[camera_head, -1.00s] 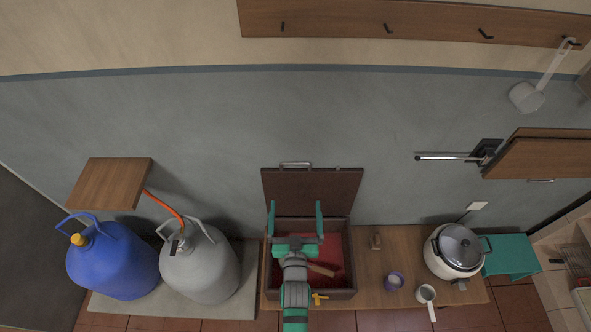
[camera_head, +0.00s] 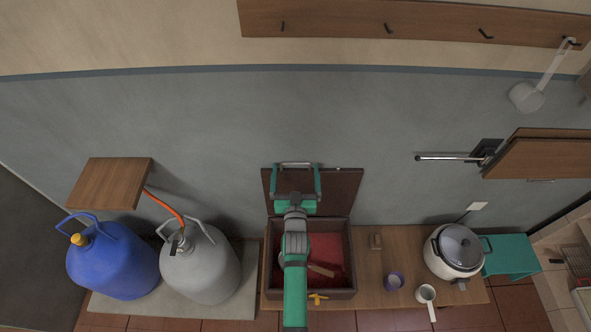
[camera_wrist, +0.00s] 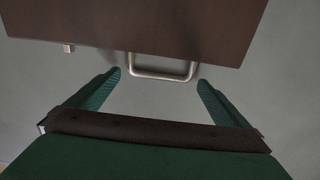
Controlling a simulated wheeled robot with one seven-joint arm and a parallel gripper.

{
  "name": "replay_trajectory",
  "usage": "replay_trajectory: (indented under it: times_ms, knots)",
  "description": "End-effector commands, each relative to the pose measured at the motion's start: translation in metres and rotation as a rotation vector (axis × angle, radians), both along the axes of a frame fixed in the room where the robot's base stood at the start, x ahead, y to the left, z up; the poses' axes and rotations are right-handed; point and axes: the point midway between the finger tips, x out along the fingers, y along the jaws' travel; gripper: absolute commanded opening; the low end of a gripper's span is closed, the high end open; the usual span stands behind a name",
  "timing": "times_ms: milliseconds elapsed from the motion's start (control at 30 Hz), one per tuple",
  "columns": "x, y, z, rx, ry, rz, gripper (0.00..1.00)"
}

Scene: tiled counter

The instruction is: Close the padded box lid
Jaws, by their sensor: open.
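The padded box (camera_head: 352,262) is dark brown with a red lining and stands on the wooden counter. Its lid (camera_head: 343,186) stands raised at the back, near the wall. A metal handle (camera_head: 296,164) is on the lid's upper edge; it also shows in the wrist view (camera_wrist: 162,76). My gripper (camera_head: 297,167) is open in front of the lid, its teal fingers on either side of the handle. In the wrist view the handle lies just ahead, between the fingertips (camera_wrist: 161,78). I cannot tell whether they touch it. My arm hides part of the box.
A wooden-handled item (camera_head: 321,270) lies in the box. Blue (camera_head: 112,262) and grey jugs (camera_head: 200,265) stand left.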

Motion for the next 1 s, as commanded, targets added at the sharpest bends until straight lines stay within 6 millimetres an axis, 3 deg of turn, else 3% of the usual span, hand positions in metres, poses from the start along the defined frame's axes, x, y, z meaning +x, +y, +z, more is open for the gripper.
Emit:
replay_trajectory:
  times_ms: [200, 467, 600, 700, 1000]
  knots:
    - [0.0108, -0.0004, 0.0002, 0.001, 0.0, 0.0, 1.0]
    - [0.0111, -0.0002, 0.0001, 0.001, 0.0, 0.0, 1.0]
    - [0.011, -0.0001, 0.0001, 0.001, 0.0, 0.0, 0.67]
    - [0.0109, -0.0002, 0.0, 0.001, 0.0, 0.0, 0.47]
    - [0.0071, 0.0074, -0.0012, 0.0, -0.02, 0.011, 0.47]
